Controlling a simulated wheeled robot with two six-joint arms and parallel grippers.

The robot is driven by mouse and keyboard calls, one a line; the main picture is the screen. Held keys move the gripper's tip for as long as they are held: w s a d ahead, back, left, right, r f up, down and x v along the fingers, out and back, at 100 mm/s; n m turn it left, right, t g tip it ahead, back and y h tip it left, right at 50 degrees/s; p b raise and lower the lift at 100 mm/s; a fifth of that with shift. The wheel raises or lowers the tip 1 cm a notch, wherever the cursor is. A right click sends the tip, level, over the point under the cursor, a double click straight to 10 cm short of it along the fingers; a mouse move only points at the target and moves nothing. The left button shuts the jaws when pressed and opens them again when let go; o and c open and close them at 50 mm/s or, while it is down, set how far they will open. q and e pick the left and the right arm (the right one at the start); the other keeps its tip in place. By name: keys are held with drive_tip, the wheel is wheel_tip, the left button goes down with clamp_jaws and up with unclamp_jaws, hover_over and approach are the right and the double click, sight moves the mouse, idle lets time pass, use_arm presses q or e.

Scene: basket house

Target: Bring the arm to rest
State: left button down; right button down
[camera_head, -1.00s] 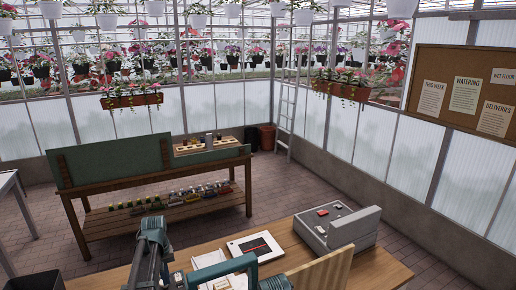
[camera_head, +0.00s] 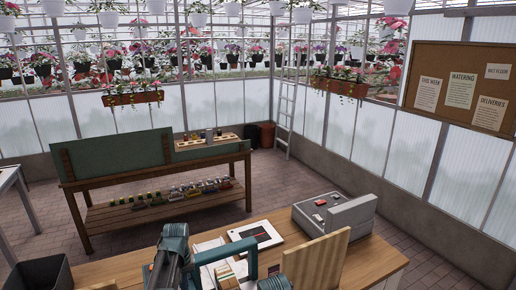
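My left arm (camera_head: 172,246) shows as a teal and grey link at the bottom of the head view, left of centre, over the near wooden table (camera_head: 372,262). Its gripper cannot be made out. A teal joint, probably of my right arm, just shows at the bottom edge, right of centre. My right gripper is not visible. No held object can be seen. A teal handle-like frame (camera_head: 253,258) stands upright on the table beside the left arm, with papers or packets behind it.
A dark bin (camera_head: 42,274) is at lower left. A potting bench (camera_head: 120,162) stands beyond. Brick floor between is clear.

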use_arm(q)
drive_tip(key=s+d+f+m+b, duration=0.3)
drive_tip(key=s+d+f+b, duration=0.2)
drive_tip(key=s+d, duration=0.4)
drive_tip(key=s+d+f+m+y+b, duration=0.1)
drive_tip(key=s+d+f+m+b, duration=0.3)
drive_tip(key=s+d, duration=0.5)
wheel_tip(320, 180, down, 2)
drive_tip(key=shift+f+b, duration=0.2)
drive_tip(key=shift+b, duration=0.6)
drive_tip(key=shift+s, duration=0.1)
